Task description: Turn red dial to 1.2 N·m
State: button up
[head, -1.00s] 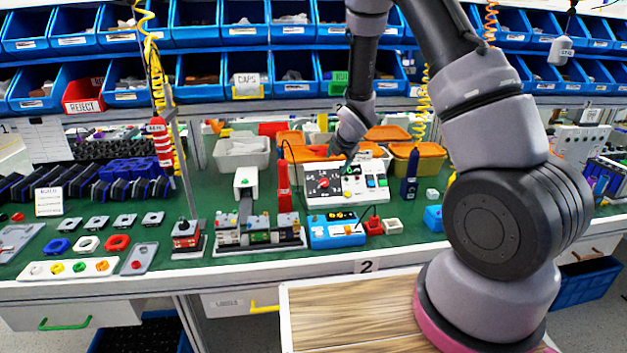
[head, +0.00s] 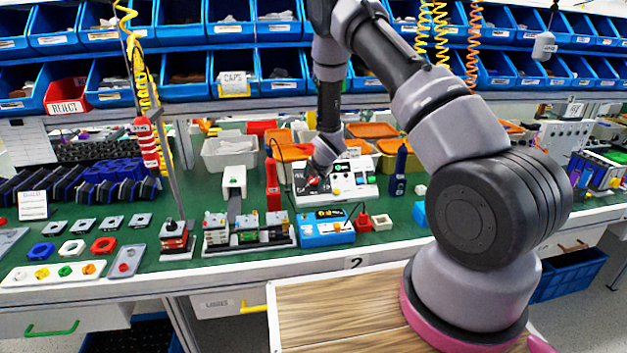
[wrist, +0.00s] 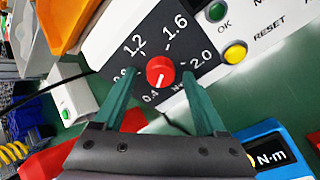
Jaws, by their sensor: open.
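The red dial (wrist: 160,70) sits on a black scale plate on a white control box, with 0.4, 1.2, 1.6 and 2.0 readable around it. Its white mark appears to point towards 0.4. My gripper (wrist: 161,77) is open, its green fingers on either side of the dial. I cannot tell whether they touch it. In the head view the white control box (head: 349,190) stands on the bench, with my gripper (head: 316,172) over its left part and the red dial (head: 313,181) partly hidden.
A yellow button (wrist: 235,52) and a green OK button (wrist: 217,11) lie right of the dial. A blue torque meter (head: 326,228) stands in front of the box. A red bottle (head: 272,183) stands to its left and orange-lidded bins (head: 371,131) behind.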

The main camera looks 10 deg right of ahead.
grip_shut()
jog(key=shift+m, duration=0.3)
jog(key=m, duration=0.4)
jog(key=shift+d+m+t+y, duration=0.1)
jog(key=shift+m+t+y, duration=0.2)
jog(key=shift+y, duration=0.1)
jog(key=m+t, duration=0.1)
jog(key=m, duration=0.5)
jog(key=m+t, duration=0.1)
jog(key=m, duration=0.5)
jog(key=shift+f+m, duration=0.1)
jog(key=shift+m, duration=0.2)
jog(key=m+t, duration=0.1)
jog(key=m, duration=0.4)
jog(key=shift+s+m+h, duration=0.1)
jog(key=shift+m+h, duration=0.3)
